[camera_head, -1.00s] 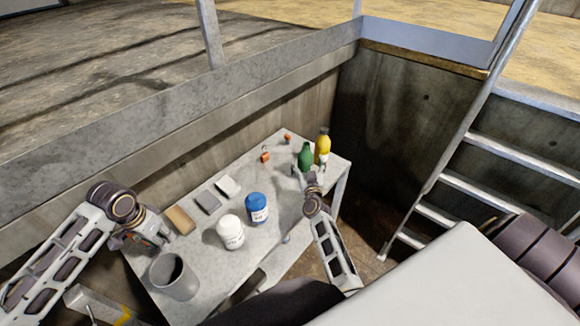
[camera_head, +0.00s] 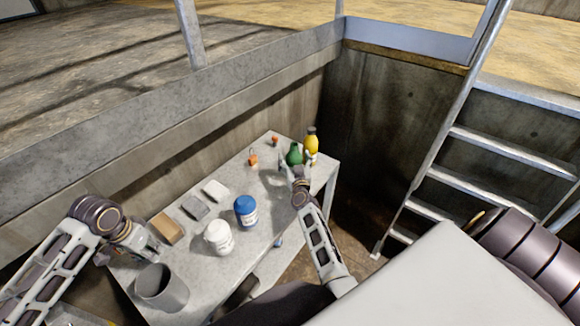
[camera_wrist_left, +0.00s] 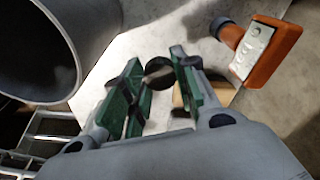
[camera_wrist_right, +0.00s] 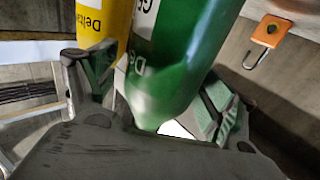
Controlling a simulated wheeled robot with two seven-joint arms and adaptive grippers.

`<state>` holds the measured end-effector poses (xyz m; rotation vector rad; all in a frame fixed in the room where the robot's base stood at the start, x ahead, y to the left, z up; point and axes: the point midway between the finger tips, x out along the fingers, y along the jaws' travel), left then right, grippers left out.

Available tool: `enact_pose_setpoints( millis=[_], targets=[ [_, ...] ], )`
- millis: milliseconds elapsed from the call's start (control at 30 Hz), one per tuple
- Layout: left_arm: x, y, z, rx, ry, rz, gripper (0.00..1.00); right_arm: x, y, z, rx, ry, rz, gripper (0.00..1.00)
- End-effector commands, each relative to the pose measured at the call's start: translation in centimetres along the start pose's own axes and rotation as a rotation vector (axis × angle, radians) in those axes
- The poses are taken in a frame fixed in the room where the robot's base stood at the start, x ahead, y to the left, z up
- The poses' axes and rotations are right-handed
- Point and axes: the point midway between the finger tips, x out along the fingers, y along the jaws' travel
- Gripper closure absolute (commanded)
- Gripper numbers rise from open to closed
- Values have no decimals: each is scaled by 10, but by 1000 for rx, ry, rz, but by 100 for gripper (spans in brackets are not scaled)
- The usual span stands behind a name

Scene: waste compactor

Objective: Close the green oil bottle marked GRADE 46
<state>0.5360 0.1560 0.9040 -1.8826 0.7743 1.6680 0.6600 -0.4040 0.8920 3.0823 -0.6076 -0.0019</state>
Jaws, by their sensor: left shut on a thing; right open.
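The green bottle (camera_head: 293,155) stands at the far right end of the grey table, beside a yellow bottle (camera_head: 311,142). My right gripper (camera_head: 297,168) is open at the green bottle. In the right wrist view, its fingers lie on either side of the green bottle (camera_wrist_right: 180,60), whose label is only partly visible; GRADE 46 cannot be read. My left gripper (camera_head: 150,246) is over the table's near left part. In the left wrist view, it is shut on a small dark round cap (camera_wrist_left: 158,74).
A grey cup (camera_head: 162,290) stands near my left gripper. A brown block (camera_head: 166,229), two pale blocks, a white jar (camera_head: 218,238) and a blue jar (camera_head: 246,211) occupy the table's middle. Small orange items (camera_head: 253,160) lie toward the back. A wall borders the table's back.

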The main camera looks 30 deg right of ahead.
Motion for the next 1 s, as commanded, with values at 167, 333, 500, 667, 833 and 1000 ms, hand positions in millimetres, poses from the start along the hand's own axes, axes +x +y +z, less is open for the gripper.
enact_pose_setpoints(
  millis=[167, 333, 500, 667, 833, 1000],
  targets=[
    [0, 0, 0, 0, 0, 0, 80, 0, 0, 0, 0, 0, 0, 32],
    [0, 0, 0, 0, 0, 0, 80, 0, 0, 0, 0, 0, 0, 54],
    [0, 0, 0, 0, 0, 0, 80, 0, 0, 0, 0, 0, 0, 75],
    [0, 0, 0, 0, 0, 0, 80, 0, 0, -1, 0, 2, 1, 80],
    [0, 0, 0, 0, 0, 0, 80, 0, 0, -1, 0, 2, 1, 80],
    [-1, 0, 0, 0, 0, 0, 80, 0, 0, -2, 0, 2, 1, 81]
  ],
)
